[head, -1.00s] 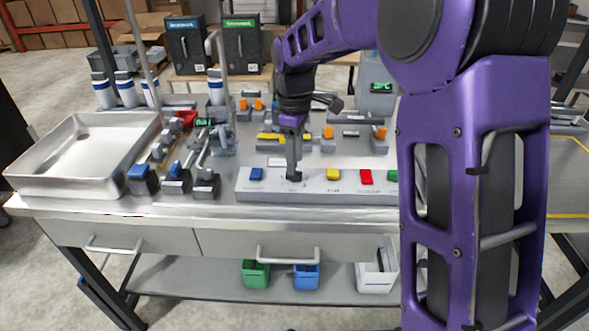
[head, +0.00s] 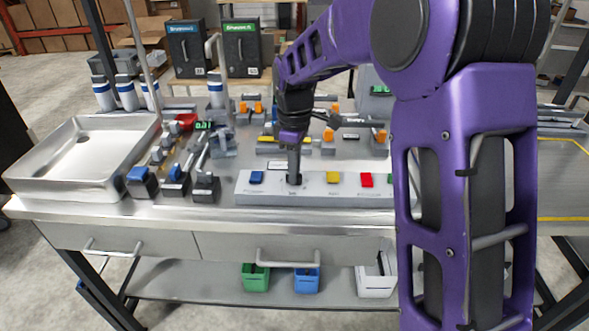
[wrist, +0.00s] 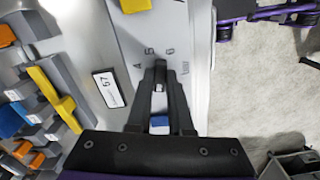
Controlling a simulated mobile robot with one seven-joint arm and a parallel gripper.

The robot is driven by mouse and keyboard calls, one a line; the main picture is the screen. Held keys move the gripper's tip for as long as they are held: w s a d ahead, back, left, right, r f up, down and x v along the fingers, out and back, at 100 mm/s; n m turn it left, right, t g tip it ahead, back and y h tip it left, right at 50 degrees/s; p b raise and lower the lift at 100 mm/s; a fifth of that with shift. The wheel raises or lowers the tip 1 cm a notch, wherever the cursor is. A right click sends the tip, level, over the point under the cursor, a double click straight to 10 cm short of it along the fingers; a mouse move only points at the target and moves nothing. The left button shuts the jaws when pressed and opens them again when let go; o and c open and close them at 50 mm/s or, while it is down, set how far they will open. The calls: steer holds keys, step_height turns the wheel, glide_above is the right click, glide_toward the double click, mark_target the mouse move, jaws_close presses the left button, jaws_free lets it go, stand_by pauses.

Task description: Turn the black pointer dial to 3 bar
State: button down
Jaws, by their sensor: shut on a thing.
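The black pointer dial (head: 294,184) sits on the light grey panel strip (head: 312,190) at the front of the bench, between a blue and a yellow button. My gripper (head: 294,178) points straight down onto it and is shut on it. In the wrist view my gripper (wrist: 158,75) has its fingertips together over the dial, with scale figures 4, 5 and 6 printed just beyond them. The fingers hide most of the dial, so I cannot tell where its pointer stands. The rest of the scale, including 3, is not readable.
The blue button (head: 257,177) is left of the dial; the yellow (head: 333,177) and red (head: 366,180) buttons are right. Levers with blue tops (head: 138,173) stand further left by a metal tray (head: 50,183). Orange-topped valves stand behind. My arm hides the strip's right end.

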steer(key=shift+m, duration=0.4)
steer(key=m+p, duration=0.1)
steer(key=m, duration=0.2)
steer(key=shift+r+m+p, duration=0.1)
steer(key=shift+m+p, duration=0.3)
steer(key=m+p, duration=0.1)
steer(key=m, duration=0.4)
stand_by(0.3)
steer(key=c, duration=0.8)
jaws_free()
step_height(320, 180, up, 17)
steer(key=shift+r+p, duration=0.15)
steer(key=shift+p, duration=0.9)
